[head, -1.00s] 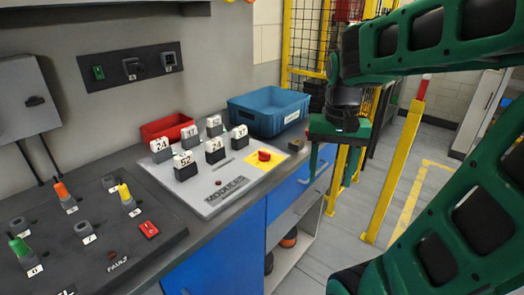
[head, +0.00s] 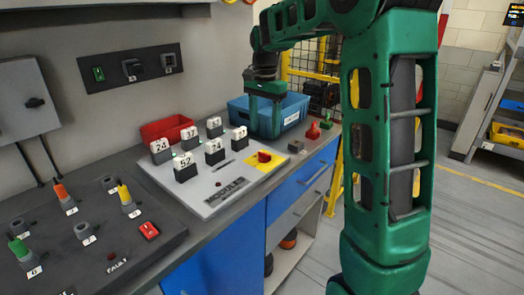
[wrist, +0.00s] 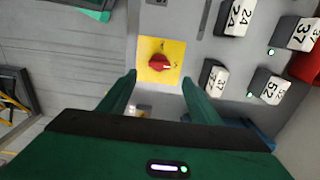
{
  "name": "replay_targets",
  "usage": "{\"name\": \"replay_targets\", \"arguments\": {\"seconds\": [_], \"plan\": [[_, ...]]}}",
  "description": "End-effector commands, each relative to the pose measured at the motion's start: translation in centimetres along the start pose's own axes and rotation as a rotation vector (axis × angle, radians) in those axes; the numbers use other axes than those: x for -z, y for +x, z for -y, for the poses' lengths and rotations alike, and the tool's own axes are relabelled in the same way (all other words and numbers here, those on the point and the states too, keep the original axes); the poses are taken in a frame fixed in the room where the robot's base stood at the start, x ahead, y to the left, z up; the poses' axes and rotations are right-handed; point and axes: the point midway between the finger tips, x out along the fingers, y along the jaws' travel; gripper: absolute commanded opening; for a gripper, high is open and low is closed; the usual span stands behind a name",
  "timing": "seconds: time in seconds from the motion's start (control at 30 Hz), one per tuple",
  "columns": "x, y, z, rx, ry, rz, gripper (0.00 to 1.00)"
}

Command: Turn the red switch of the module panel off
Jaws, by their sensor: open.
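The red switch (head: 264,156) is a rotary knob on a yellow plate (head: 277,162), at the right end of the grey module panel (head: 210,198). In the wrist view, the red switch (wrist: 159,64) lies between and beyond my fingertips, with its handle lying roughly sideways across the yellow plate (wrist: 150,48). My gripper (head: 264,132) is open and empty, pointing down above the switch and apart from it. The wrist view shows my gripper (wrist: 159,81) with a finger on either side of the switch. Whether the knob is on or off I cannot tell.
Several numbered modules (head: 186,172) stand on the panel left of the switch. A blue bin (head: 295,112) is behind my gripper, and a red bin (head: 167,129) is at the back. A dark fault panel (head: 108,240) with coloured switches lies left. A small red object (head: 313,131) stands right.

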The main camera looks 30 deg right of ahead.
Motion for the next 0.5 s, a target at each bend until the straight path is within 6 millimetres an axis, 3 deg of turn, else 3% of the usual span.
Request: {"name": "replay_targets", "arguments": {"seconds": [0.3,0.5], "plan": [[0.0,5.7,-0.1,-0.003,-0.001,0.001,0.58],[0.0,8.0,-0.1,-0.003,-0.001,0.001,0.58]]}}
